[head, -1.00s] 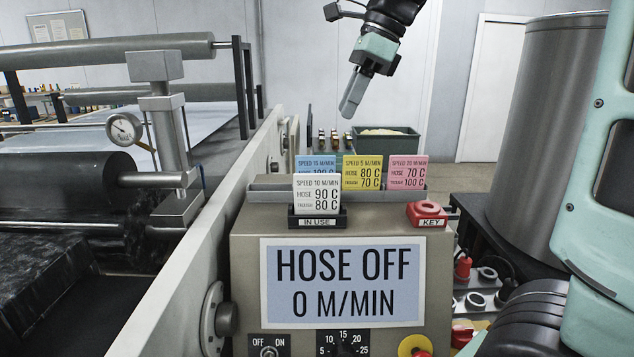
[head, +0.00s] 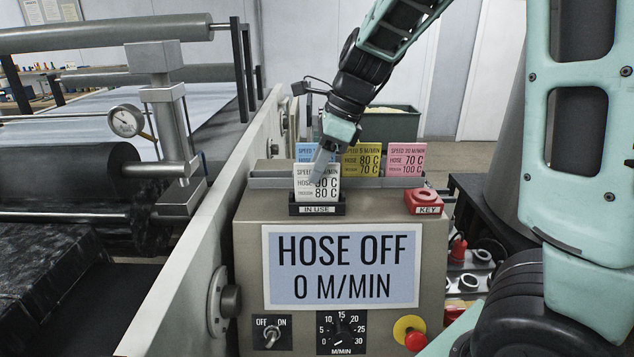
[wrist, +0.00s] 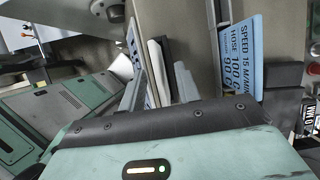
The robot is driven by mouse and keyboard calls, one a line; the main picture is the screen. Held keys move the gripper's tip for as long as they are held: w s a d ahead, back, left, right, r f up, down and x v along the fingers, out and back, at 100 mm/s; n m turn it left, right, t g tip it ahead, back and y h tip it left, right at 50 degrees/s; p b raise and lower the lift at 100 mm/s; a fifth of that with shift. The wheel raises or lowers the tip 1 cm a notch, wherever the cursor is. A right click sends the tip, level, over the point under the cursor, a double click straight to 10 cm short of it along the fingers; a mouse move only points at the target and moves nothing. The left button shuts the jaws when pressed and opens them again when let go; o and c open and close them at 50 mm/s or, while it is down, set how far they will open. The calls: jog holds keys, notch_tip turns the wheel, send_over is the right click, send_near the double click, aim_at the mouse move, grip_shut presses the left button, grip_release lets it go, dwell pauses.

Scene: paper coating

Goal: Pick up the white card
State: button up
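The white card (head: 306,190), marked speed 10 m/min, stands upright in the black "IN USE" holder (head: 340,208) on top of the machine's control box. My gripper (head: 321,168) reaches down from above right, with a finger in front of the card's upper middle, hiding part of its print. In the wrist view, the two fingers of my gripper (wrist: 159,88) stand apart, with a thin white edge and a dark strip between them. Whether either finger touches the card cannot be told.
Behind it, the rack (head: 262,182) holds a blue card (head: 304,152), a yellow card (head: 361,158) and a pink card (head: 407,158). A red key block (head: 426,201) sits to the right. Rollers and a gauge (head: 126,121) stand at the left.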

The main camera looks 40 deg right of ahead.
jog(key=shift+x, duration=1.2)
grip_shut()
notch_tip(320, 180, up, 10)
jog(key=w+a+p, duration=0.3)
jog(key=w+p, duration=0.5)
jog(key=w, duration=0.6)
jog(key=shift+w+r, duration=0.15)
jog(key=shift+w, duration=0.15)
